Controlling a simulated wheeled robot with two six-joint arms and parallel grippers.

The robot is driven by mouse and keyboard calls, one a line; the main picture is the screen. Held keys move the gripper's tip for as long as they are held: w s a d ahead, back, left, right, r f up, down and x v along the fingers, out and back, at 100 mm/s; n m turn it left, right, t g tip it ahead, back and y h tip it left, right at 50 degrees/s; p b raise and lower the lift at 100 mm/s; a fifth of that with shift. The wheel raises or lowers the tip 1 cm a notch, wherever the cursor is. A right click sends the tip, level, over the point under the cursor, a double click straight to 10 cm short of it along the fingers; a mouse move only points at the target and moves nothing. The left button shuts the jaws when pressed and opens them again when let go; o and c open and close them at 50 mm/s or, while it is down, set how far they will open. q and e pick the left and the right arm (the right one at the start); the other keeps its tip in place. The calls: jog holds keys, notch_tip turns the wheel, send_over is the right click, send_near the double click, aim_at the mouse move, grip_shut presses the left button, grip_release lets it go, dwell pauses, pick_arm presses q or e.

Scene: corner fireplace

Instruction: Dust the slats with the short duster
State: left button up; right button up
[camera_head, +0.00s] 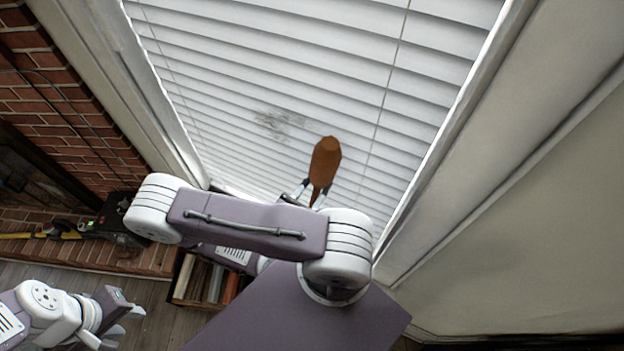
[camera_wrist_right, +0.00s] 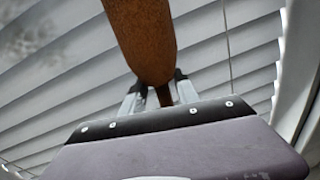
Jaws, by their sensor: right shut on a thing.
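The white window slats (camera_head: 300,50) fill the upper middle of the head view. A grey dust smudge (camera_head: 278,123) lies on them left of the short duster (camera_head: 325,160). The duster has a thick brown head pointing up and a thin stem. My right gripper (camera_head: 312,192) is shut on the stem, which also shows between the fingers in the right wrist view (camera_wrist_right: 162,88). The smudge appears at the upper left there (camera_wrist_right: 25,42). I cannot tell whether the duster touches the slats. My left gripper (camera_head: 122,322) is low at the left, its fingers apart and empty.
A brick fireplace (camera_head: 75,125) stands at the left, with a yellow and black tool (camera_head: 90,230) on its brick ledge. A wooden crate (camera_head: 185,280) of books or similar things is on the floor below the window. Window frames and a plain wall (camera_head: 540,220) bound the right.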

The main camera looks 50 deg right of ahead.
aim_at(328, 184)
jog(key=s+n, duration=0.1)
jog(key=s+d+n+t, duration=0.1)
jog(key=s, duration=0.1)
jog(key=shift+d+n+h, duration=0.1)
jog(key=shift+n+h, duration=0.2)
jog(key=shift+h, duration=0.1)
jog(key=shift+c, duration=0.2)
notch_tip(328, 184, up, 3)
jog(key=p, duration=0.2)
jog(key=shift+f+p, duration=0.15)
jog(key=shift+p, duration=0.2)
jog(key=shift+f, duration=0.1)
jog(key=shift+w+a+f, duration=0.1)
jog(key=shift+w+a, duration=0.1)
jog(key=shift+w, duration=0.5)
jog(key=shift+w+a+r, duration=0.1)
jog(key=shift+w+a, duration=0.15)
jog(key=shift+w, duration=0.5)
jog(key=shift+w+a+f, duration=0.1)
jog(key=shift+w+a, duration=0.1)
jog(key=shift+w, duration=0.5)
jog(key=shift+w+a, duration=0.35)
jog(key=shift+w, duration=0.5)
grip_shut()
jog(key=shift+w+a, duration=0.25)
jog(key=shift+w, duration=0.5)
jog(key=shift+w+a, duration=0.2)
jog(key=shift+w, duration=0.6)
jog(key=shift+w+a, duration=0.25)
jog(key=shift+w, duration=0.5)
